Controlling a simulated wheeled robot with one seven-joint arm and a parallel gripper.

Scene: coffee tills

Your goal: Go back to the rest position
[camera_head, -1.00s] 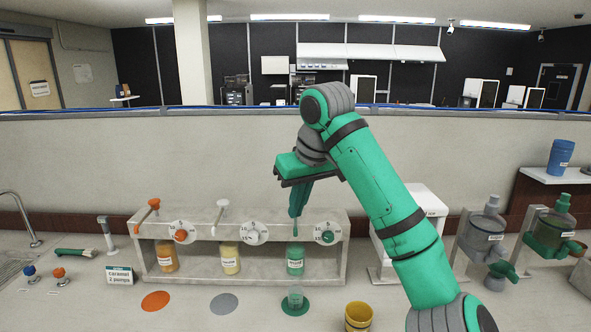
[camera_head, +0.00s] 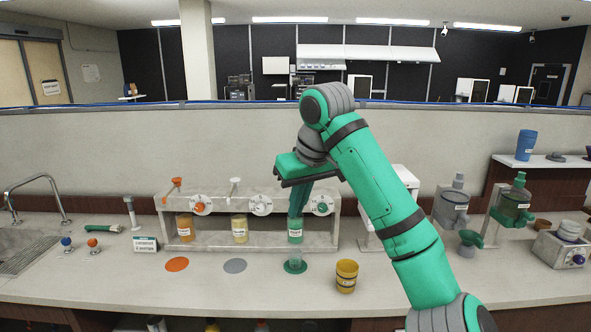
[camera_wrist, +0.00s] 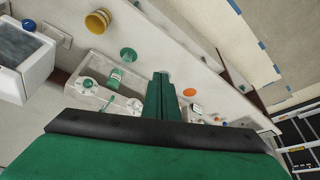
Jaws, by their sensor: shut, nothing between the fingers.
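My gripper (camera_head: 297,206) is shut and empty, pointing down. In the head view it appears in front of the right part of the syrup stand (camera_head: 216,248), over the green-labelled bottle (camera_head: 295,237). The wrist view shows its two green fingers (camera_wrist: 161,98) pressed together, with the stand's bottles and dials below and beside them. My arm is raised and bent at the elbow. Whether the fingers touch anything is hard to tell.
A yellow cup (camera_head: 346,276) stands on the counter right of the green disc; it also shows in the wrist view (camera_wrist: 98,21). Grinder-like dispensers (camera_head: 512,206) stand at the right and a sink tap (camera_head: 35,190) at the left. The front counter is mostly clear.

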